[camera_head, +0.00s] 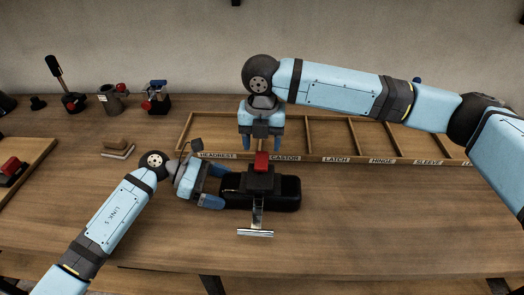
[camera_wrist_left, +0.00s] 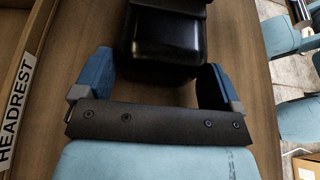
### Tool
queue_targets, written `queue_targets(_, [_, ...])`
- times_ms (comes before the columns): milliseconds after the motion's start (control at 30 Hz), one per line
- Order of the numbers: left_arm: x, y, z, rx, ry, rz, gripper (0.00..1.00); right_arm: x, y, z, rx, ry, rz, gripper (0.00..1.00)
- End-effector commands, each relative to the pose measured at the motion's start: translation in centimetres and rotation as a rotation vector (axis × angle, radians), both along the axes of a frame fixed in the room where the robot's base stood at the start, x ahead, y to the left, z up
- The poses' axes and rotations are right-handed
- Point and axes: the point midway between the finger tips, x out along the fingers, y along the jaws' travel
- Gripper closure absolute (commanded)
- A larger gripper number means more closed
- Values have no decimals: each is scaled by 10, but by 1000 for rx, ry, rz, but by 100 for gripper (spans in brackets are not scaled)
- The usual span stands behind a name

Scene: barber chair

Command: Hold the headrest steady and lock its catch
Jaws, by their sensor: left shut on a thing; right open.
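The headrest (camera_head: 287,192) is a black padded block lying on the wooden bench. A metal stem with a silver crossbar (camera_head: 255,233) extends from it toward the front edge. The red catch (camera_head: 261,160) sits on a dark housing on top of it. My left gripper (camera_head: 217,187) is shut on the left end of the headrest; in the left wrist view the blue fingers flank the black block (camera_wrist_left: 165,45). My right gripper (camera_head: 261,143) points down, open, directly over the red catch; I cannot tell whether it touches it.
A wooden tray (camera_head: 325,158) with labelled compartments, including HEADREST and LATCH, stands just behind. Several small mechanical parts stand at the back left. A board with a red-topped part (camera_head: 10,170) lies at the far left. The bench front right is clear.

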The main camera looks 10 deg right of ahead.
Motion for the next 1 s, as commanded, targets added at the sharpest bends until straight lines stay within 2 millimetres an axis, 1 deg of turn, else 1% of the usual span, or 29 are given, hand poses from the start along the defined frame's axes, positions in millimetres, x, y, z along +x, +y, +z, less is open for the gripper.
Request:
queue_targets(33, [0,0,0,0,0,0,59,0,0,-9,-1,2,0,40])
queue_targets(100, [0,0,0,0,0,0,59,0,0,-19,-1,0,0,40])
queue_targets(233, [0,0,0,0,0,1,59,0,0,-31,0,0,1,40])
queue_targets(367, [0,0,0,0,0,1,59,0,0,-35,0,-1,1,40])
queue_targets(600, [0,0,0,0,0,1,59,0,0,-36,0,-1,1,40])
queue_targets(667, [0,0,0,0,0,1,59,0,0,-36,0,-1,1,54])
queue_targets(700, [0,0,0,0,0,1,59,0,0,-36,0,-1,1,63])
queue_targets(767, [0,0,0,0,0,1,59,0,0,-36,0,-1,1,77])
queue_targets(800, [0,0,0,0,0,1,59,0,0,-36,0,-1,1,86])
queue_targets(833, [0,0,0,0,0,1,59,0,0,-36,0,-1,1,90])
queue_targets(1000, [0,0,0,0,0,1,59,0,0,-35,0,-1,-4,90])
